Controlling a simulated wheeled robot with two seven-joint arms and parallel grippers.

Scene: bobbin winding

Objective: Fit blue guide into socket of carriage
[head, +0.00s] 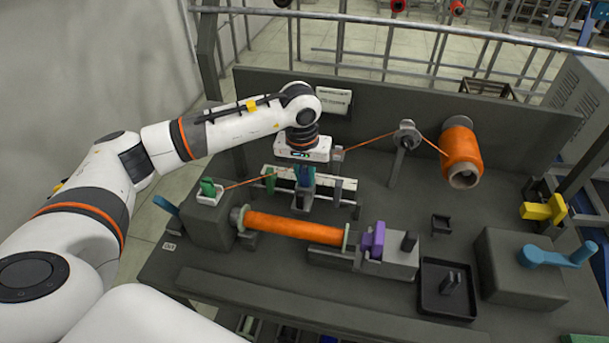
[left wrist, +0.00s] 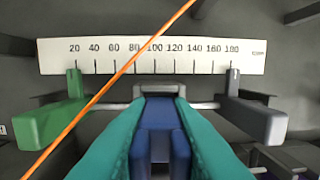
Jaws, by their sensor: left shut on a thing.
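My left gripper (head: 303,182) is above the traverse rail at the back of the bench, pointing down. Its teal fingers are shut on the blue guide (left wrist: 162,130), which stands between them in the left wrist view. In the head view the guide is mostly hidden by the fingers. The grey carriage (left wrist: 157,90) sits on the rail just beyond the guide, near the middle of the scale. Its socket is hidden, so I cannot tell whether the guide is seated in it. My right gripper is out of view.
A millimetre scale (left wrist: 215,57) runs behind the rail. A green stop (left wrist: 48,122) and a grey stop (left wrist: 258,118) flank the carriage. Orange thread (left wrist: 108,88) crosses the scale diagonally, left of the guide. An orange-wound bobbin (head: 295,229) lies in front of the rail.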

